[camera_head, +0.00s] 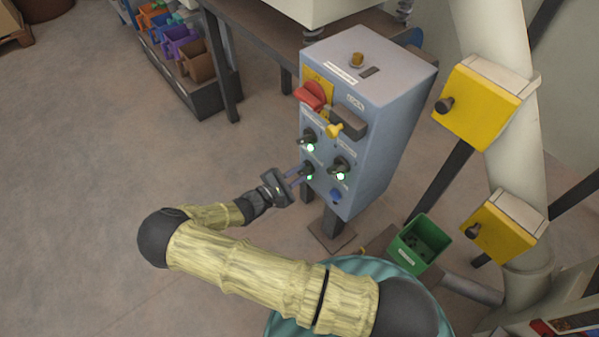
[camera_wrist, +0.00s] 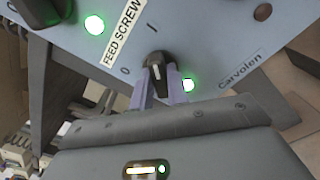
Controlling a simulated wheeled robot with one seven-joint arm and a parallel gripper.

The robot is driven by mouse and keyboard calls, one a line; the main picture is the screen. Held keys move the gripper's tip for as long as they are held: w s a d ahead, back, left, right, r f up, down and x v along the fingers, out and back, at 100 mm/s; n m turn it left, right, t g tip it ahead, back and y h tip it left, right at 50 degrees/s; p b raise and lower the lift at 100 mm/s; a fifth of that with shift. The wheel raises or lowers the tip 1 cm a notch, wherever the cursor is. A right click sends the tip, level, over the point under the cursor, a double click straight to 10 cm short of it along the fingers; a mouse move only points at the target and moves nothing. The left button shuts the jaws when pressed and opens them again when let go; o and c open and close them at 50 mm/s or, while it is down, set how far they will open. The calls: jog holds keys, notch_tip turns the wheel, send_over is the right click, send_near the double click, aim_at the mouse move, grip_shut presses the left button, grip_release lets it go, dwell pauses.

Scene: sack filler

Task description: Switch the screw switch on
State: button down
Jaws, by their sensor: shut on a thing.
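The screw switch (camera_wrist: 157,66) is a black rotary knob beside the "FEED SCREW" label (camera_wrist: 122,30) in the wrist view, with a 0 mark to its left and an I mark above it. Its white line runs roughly up and down the picture, closer to the I mark's direction than to the 0's. A green lamp (camera_wrist: 188,85) beside it is lit. My gripper (camera_wrist: 158,88) is shut on the knob, one finger on each side. In the head view my gripper (camera_head: 301,175) reaches the lower left knob on the blue control box (camera_head: 385,130); its fingers partly hide that knob.
A green bin (camera_head: 420,242) and yellow boxes (camera_head: 477,103) stand right. Floor at left is clear.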

jog(key=shift+s+f, duration=0.1)
jog(key=shift+f, duration=0.1)
jog(key=c, duration=1.5)
grip_release()
jog(key=shift+c, duration=0.2)
jog(key=shift+o, duration=0.9)
jog(key=shift+r, duration=0.1)
jog(key=shift+a, duration=0.1)
jog(key=p+v, duration=0.2)
jog(key=v, duration=1.5)
jog(key=shift+s+a, duration=0.1)
jog(key=shift+s, duration=0.05)
